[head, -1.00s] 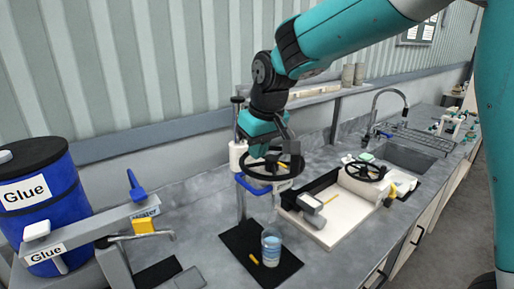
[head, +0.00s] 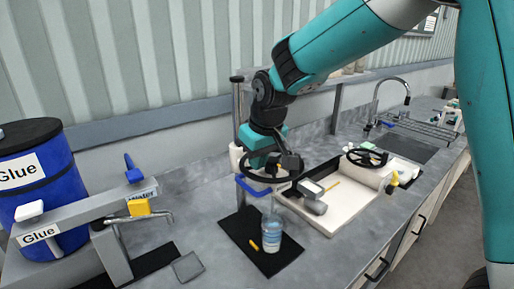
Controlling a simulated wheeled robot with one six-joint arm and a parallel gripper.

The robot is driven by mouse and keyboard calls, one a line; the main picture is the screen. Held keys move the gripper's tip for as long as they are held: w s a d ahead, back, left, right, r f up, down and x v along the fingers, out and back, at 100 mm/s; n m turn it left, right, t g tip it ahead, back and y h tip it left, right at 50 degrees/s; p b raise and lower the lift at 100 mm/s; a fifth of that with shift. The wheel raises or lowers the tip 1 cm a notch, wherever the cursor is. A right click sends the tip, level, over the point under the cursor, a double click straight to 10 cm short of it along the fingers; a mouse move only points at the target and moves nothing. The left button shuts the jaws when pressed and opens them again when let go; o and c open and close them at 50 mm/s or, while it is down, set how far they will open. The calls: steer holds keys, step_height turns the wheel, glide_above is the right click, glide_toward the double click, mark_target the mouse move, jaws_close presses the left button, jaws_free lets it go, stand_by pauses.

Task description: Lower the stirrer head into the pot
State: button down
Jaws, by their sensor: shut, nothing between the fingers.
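The stirrer stands at mid-counter, with a grey column (head: 238,110), a white body (head: 235,157), a black handwheel (head: 246,174) and a blue bracket (head: 250,189). The pot (head: 272,235) is a clear cup with blue liquid, upright on a black mat (head: 240,229). It stands below and slightly right of the bracket. My gripper (head: 287,168) is shut and empty, at the handwheel's right side; I cannot tell whether it touches the wheel. The stirring end and its depth relative to the pot's rim cannot be made out.
A blue glue barrel (head: 38,190) and a grey dispenser frame (head: 80,222) with a yellow block stand at left. A white tray (head: 322,222) with a grey tool and a second black wheel (head: 367,157) lies at right. A sink (head: 405,146) is beyond.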

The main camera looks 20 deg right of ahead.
step_height(320, 180, down, 9)
steer(key=b, duration=0.5)
steer(key=shift+s+f, duration=0.1)
steer(key=shift+s, duration=0.1)
step_height(320, 180, up, 6)
steer(key=p, duration=0.4)
steer(key=shift+w+f, duration=0.1)
steer(key=b+v, duration=0.2)
steer(key=v, duration=0.6)
steer(key=shift+s+d+r+b, duration=0.1)
steer(key=shift+s+r+b, duration=0.1)
steer(key=shift+r+b, duration=0.15)
steer(key=shift+s, duration=0.15)
steer(key=s+a+f+n+g+y, duration=0.1)
steer(key=s+f, duration=0.1)
steer(key=s, duration=0.6)
steer(key=s+a+f+n+g+y, duration=0.1)
steer(key=s+a+f, duration=0.1)
steer(key=s, duration=0.6)
steer(key=s+a+f+n+g+y, duration=0.1)
steer(key=s+a+f, duration=0.1)
steer(key=s, duration=0.6)
steer(key=shift+s+f, duration=0.15)
steer(key=shift+f, duration=0.3)
steer(key=shift+a, duration=0.1)
